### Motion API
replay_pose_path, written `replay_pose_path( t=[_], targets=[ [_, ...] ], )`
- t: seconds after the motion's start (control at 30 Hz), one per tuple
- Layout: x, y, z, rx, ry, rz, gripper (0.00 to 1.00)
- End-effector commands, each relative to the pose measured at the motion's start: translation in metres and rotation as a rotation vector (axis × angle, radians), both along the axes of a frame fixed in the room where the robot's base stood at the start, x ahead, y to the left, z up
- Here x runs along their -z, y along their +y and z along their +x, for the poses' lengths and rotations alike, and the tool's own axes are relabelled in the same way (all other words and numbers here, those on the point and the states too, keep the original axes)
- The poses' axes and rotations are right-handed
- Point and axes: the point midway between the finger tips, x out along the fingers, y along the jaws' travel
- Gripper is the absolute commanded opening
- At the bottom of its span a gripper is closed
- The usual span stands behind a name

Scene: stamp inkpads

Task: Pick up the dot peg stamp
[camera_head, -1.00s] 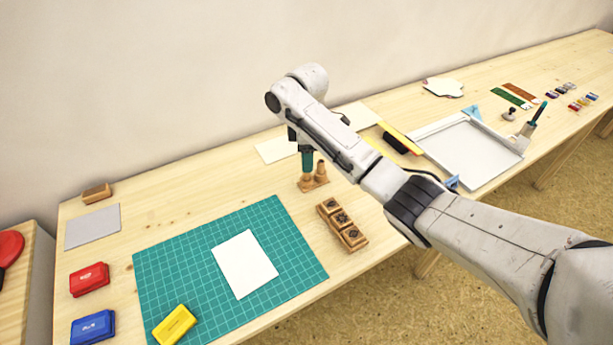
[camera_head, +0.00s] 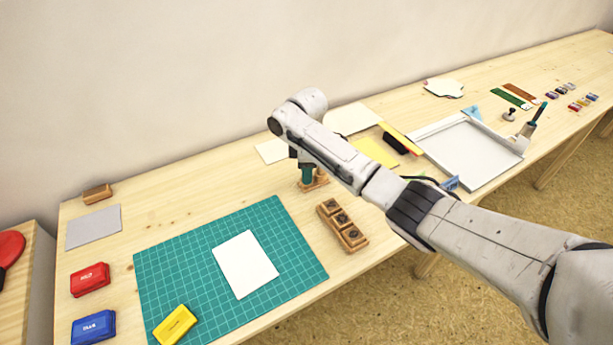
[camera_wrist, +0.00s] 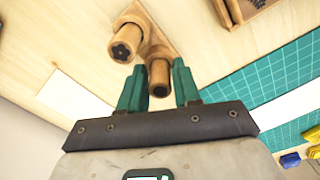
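Two wooden peg stamps stand in a small wooden holder (camera_wrist: 160,32). The peg with a plain round end (camera_wrist: 159,76), which looks like the dot peg stamp, is between the two green fingers of my gripper (camera_wrist: 158,67) in the wrist view. A gap shows on both sides of it, so the gripper is open around it. The other peg (camera_wrist: 125,45), with a dark flower-like mark on its end, stands to the left, outside the fingers. In the head view my gripper (camera_head: 307,173) is down at the holder (camera_head: 318,182), and the arm and fingers hide the pegs.
A green cutting mat (camera_head: 205,262) with a white card (camera_head: 245,264) lies in front. Red (camera_head: 90,280), blue (camera_head: 93,327) and yellow (camera_head: 174,325) inkpads are at the front left.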

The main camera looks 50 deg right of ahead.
Motion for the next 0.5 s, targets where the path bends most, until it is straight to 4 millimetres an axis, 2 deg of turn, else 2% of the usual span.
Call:
replay_pose_path(
  t=[0.03, 0.3, 0.5],
  targets=[
    [-0.0001, 0.0001, 0.0001, 0.000, 0.000, 0.000, 0.27],
    [-0.0001, 0.0001, 0.0000, 0.000, 0.000, 0.000, 0.01],
    [-0.0002, 0.0001, 0.0001, 0.000, 0.000, 0.000, 0.00]
  ],
)
